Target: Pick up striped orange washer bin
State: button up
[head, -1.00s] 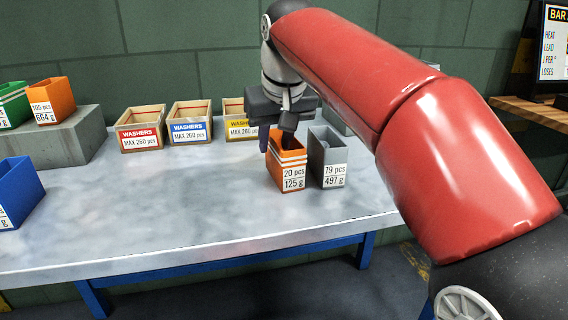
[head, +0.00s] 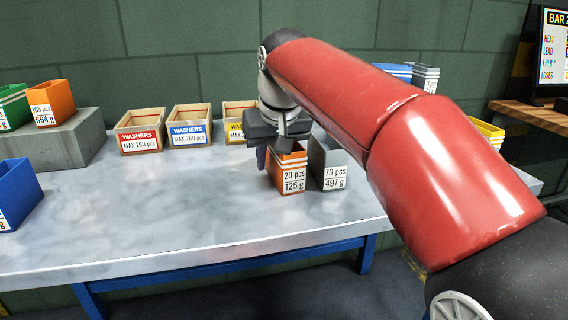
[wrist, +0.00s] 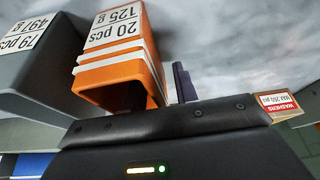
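The orange bin (head: 287,180) with white stripes stands upright on the table, its label reading 20 pcs, 125 g. It also shows in the wrist view (wrist: 120,62). My gripper (head: 272,152) is over the bin's left side in the head view, pointing down. One finger reaches into the bin's opening and the other is outside, beside its left wall. In the wrist view my gripper (wrist: 157,90) has its fingers apart on either side of that wall, with a visible gap at the outer finger. The inner fingertip is hidden in the bin.
A grey bin (head: 329,170) labelled 79 pcs stands close at the right of the orange bin. Wooden washer boxes (head: 190,131) line the back of the table (head: 170,225). A plain orange bin (head: 52,101) sits on a grey block (head: 75,148).

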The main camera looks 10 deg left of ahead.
grip_shut()
dwell(0.5)
